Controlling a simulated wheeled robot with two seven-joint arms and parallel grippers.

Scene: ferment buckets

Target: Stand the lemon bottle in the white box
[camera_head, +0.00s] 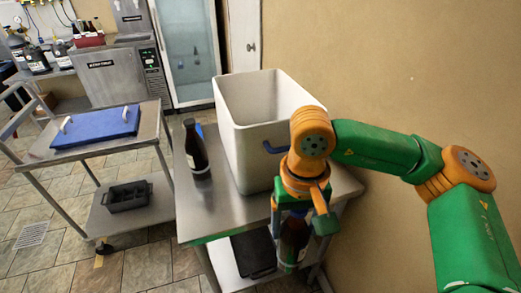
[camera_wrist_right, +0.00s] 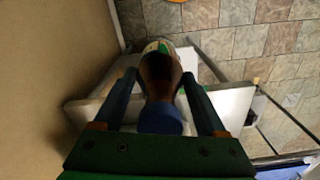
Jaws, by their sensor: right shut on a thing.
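My right gripper (camera_head: 292,222) is shut on a brown bottle (camera_head: 294,241) with a blue cap (camera_wrist_right: 160,118). In the right wrist view the fingers stand on both sides of the bottle's neck (camera_wrist_right: 159,75), and a white, green and yellow label shows lower down. The label's print is too small to read. The bottle hangs roughly upright by the front edge of the steel table (camera_head: 215,213), outside the box. The white box (camera_head: 245,150) stands open-topped on that table, behind my gripper; its inside bottom is hidden. My left gripper is out of view.
A dark bottle (camera_head: 195,147) stands on the table left of the box. A black tray (camera_head: 253,252) lies on the lower shelf. A cart with a blue lid (camera_head: 100,127) and a black crate (camera_head: 127,196) stands left. A wall (camera_head: 400,70) bounds the right.

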